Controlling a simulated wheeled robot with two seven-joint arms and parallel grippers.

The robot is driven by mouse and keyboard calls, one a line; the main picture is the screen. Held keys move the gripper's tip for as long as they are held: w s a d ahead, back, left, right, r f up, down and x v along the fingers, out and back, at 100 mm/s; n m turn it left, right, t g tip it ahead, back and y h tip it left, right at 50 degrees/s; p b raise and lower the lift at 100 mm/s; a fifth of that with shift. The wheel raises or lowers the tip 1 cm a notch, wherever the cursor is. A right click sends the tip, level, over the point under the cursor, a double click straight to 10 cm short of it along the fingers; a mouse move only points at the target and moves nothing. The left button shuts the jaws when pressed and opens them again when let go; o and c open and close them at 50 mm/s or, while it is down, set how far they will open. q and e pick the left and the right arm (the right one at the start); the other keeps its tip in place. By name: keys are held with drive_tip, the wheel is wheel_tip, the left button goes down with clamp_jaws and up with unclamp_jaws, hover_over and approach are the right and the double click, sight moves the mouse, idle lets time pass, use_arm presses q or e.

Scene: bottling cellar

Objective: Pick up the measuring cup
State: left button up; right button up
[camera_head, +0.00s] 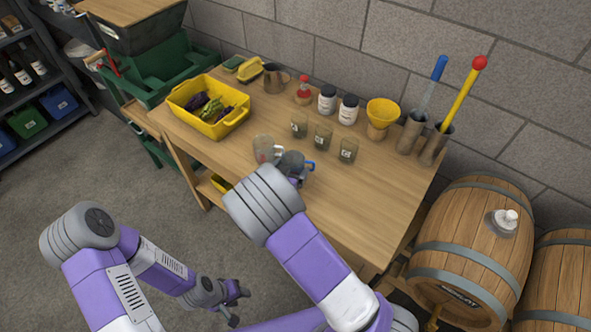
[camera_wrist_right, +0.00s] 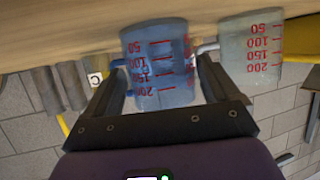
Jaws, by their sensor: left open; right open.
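Two measuring cups with red markings stand on the wooden table. A blue-tinted measuring cup (camera_wrist_right: 158,62) with a blue handle appears between the fingers of my right gripper (camera_wrist_right: 157,82), which is open; the wrist picture is upside down. In the head view my right gripper (camera_head: 293,167) mostly hides this cup, and only its blue handle (camera_head: 310,166) shows clearly. A clear measuring cup (camera_head: 263,149) stands just left of the gripper; it also shows in the wrist view (camera_wrist_right: 250,52). My left gripper (camera_head: 230,298) is open and empty, low over the floor away from the table.
Several small jars (camera_head: 323,136) stand behind the cups. A yellow bin (camera_head: 215,122) with vegetables is at the table's left, a metal jug (camera_head: 274,79) behind. A yellow funnel (camera_head: 382,112) and tall metal cylinders are at right. The table's (camera_head: 365,215) front right is clear.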

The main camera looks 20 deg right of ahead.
drive_tip(key=shift+w+d+f, duration=0.1)
drive_tip(key=shift+w+d, duration=0.05)
drive_tip(key=shift+w, duration=0.1)
drive_tip(key=c, duration=0.8)
drive_tip(key=shift+c, duration=0.2)
